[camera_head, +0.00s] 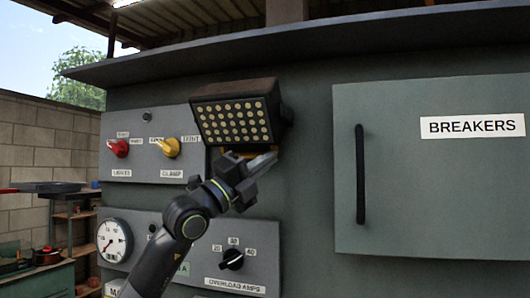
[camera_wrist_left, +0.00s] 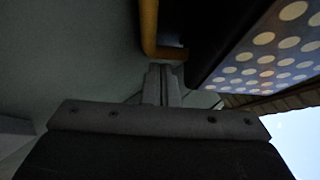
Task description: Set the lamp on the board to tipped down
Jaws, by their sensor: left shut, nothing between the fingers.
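The lamp (camera_head: 238,119) is a dark box with rows of pale round LEDs, mounted on the grey board. Its face looks outward and somewhat downward. A yellow bracket shows just below it, and the same yellow bracket (camera_wrist_left: 149,25) shows in the left wrist view. The lamp's LED face (camera_wrist_left: 270,55) fills the upper right of that view. My left gripper (camera_head: 264,161) is shut and empty just under the lamp's lower right edge, close to the bracket. Whether it touches either cannot be told. My right gripper is not in view.
Left of the lamp, a panel holds a red knob (camera_head: 118,147) and a yellow knob (camera_head: 167,147). Below are a gauge (camera_head: 114,240) and a black overload dial (camera_head: 232,258). A breakers door (camera_head: 430,180) with a black handle (camera_head: 360,174) stands right.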

